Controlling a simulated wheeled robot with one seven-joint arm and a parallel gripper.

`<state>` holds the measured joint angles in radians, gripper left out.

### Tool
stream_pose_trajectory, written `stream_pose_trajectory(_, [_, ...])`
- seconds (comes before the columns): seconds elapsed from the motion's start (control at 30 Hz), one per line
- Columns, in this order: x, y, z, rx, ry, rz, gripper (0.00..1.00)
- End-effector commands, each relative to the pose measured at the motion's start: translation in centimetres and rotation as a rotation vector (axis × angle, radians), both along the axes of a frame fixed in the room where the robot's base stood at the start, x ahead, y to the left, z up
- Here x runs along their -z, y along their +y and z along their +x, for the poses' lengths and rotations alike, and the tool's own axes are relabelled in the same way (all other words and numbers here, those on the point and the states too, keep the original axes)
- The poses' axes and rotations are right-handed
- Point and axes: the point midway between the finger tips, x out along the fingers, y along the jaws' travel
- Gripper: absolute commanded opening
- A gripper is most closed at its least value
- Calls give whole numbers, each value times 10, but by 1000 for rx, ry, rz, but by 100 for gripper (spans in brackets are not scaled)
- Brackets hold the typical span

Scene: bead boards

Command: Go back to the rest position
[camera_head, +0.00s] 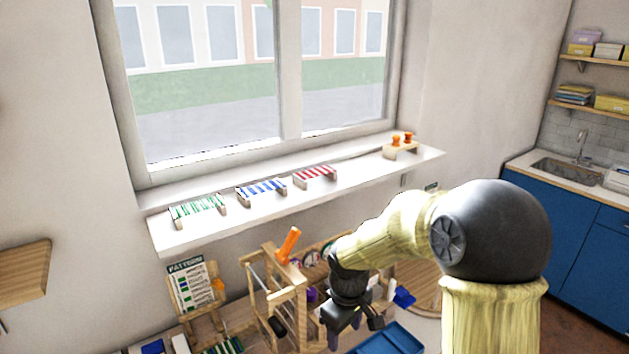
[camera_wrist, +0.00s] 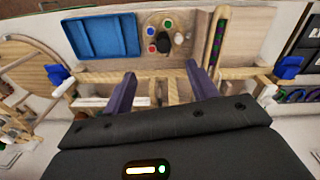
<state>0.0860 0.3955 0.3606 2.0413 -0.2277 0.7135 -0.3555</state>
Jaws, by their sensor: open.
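My gripper (camera_head: 352,318) hangs from my arm over the table, right of a wooden frame (camera_head: 285,290) with an orange handle. In the wrist view my gripper (camera_wrist: 160,92) has its two dark fingers spread apart, with nothing between them. Beyond the fingers a wooden board (camera_wrist: 178,50) carries several coloured round pieces and a dark piece. A slotted wooden strip with coloured beads (camera_wrist: 216,42) lies right of them.
A blue tray (camera_wrist: 102,36) lies beside the board. A pattern card (camera_head: 188,285) stands on the table at left. The windowsill (camera_head: 240,217) holds green, blue and red striped racks and a small stand with orange pieces (camera_head: 401,147). Blue cabinets (camera_head: 570,230) stand right.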

Motion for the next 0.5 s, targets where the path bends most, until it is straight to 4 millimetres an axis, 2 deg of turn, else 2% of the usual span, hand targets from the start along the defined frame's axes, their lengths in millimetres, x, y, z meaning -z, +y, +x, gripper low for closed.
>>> stream_pose_trajectory(0.3, [-14, -63, -89, 545, -140, 53, 58])
stream_pose_trajectory(0.4, [-16, -75, -110, 684, -175, 83, 58])
stream_pose_trajectory(0.5, [-16, -81, -121, 758, -192, 101, 58])
